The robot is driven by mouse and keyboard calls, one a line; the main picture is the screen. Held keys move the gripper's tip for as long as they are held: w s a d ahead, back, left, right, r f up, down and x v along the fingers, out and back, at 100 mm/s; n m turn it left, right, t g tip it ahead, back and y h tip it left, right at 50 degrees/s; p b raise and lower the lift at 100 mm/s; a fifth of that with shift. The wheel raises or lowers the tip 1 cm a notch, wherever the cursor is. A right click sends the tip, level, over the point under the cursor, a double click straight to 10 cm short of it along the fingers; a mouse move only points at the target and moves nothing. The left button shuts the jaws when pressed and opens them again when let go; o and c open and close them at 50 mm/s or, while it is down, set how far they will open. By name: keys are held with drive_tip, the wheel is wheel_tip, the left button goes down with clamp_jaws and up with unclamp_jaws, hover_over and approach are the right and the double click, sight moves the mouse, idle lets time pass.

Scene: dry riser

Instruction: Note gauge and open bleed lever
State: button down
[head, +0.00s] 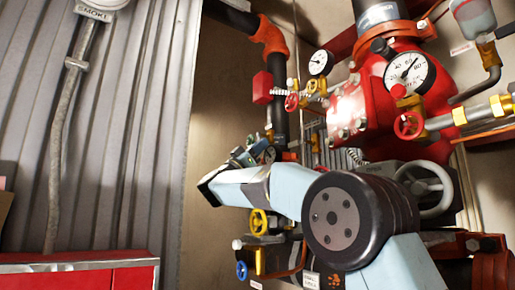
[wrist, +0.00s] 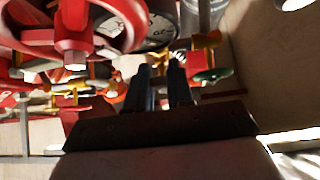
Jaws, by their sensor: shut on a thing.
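A large white gauge (head: 409,73) sits on the red valve body (head: 365,108) in the head view; its needle points up and right. A smaller gauge (head: 320,63) stands left of it. My gripper (head: 262,152) is left of the red body, beside pipework, small and partly hidden by my arm. In the wrist view my gripper's two dark fingers (wrist: 161,82) point up, close together, shut on a small part mostly hidden between them. A yellow fitting (wrist: 205,41) and a green handle (wrist: 212,75) lie right of the fingers. I cannot tell which part is the bleed lever.
A red handwheel (wrist: 105,25) is close at upper left in the wrist view. Yellow (head: 259,222), blue (head: 241,270) and grey (head: 425,188) handwheels surround my arm. A red cabinet (head: 80,272) stands at lower left, before a corrugated wall (head: 120,130).

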drive_tip(key=c, duration=1.1)
unclamp_jaws()
drive_tip(key=shift+v, duration=3.8)
